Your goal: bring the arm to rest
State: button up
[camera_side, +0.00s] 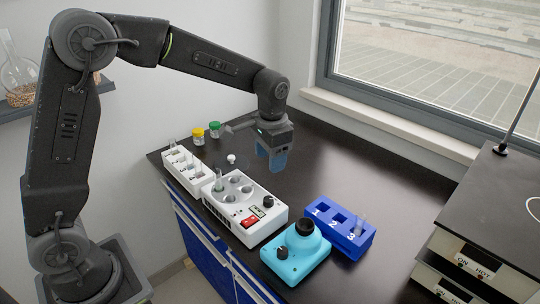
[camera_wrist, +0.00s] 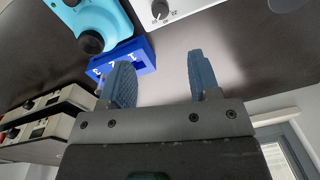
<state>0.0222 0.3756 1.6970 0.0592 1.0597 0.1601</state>
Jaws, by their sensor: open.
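My gripper (camera_side: 271,160) is above the dark bench behind the white centrifuge-like device, with its blue fingers pointing down. In the wrist view my gripper (camera_wrist: 163,82) shows its two fingers spread wide apart with nothing between them. It is open and empty, and in the side view it appears apart from everything on the bench.
On the bench stand a white tube rack (camera_side: 186,172), the white device (camera_side: 262,214) with a tube in it, a turquoise mixer (camera_side: 290,262) and a blue numbered rack (camera_side: 352,243) holding a tube. Yellow-capped (camera_side: 198,136) and green-capped jars (camera_side: 215,130) stand at the back. Hotplates (camera_side: 485,220) are at right.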

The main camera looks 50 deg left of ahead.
jog(key=shift+r, duration=0.1)
jog(key=s+r+n+t, duration=0.1)
jog(key=s+r+t, duration=0.2)
jog(key=s+r, duration=0.75)
jog(key=s+f+n+t, duration=0.1)
jog(key=s+f+t, duration=0.1)
jog(key=s, duration=1.1)
jog(key=shift+h, duration=0.3)
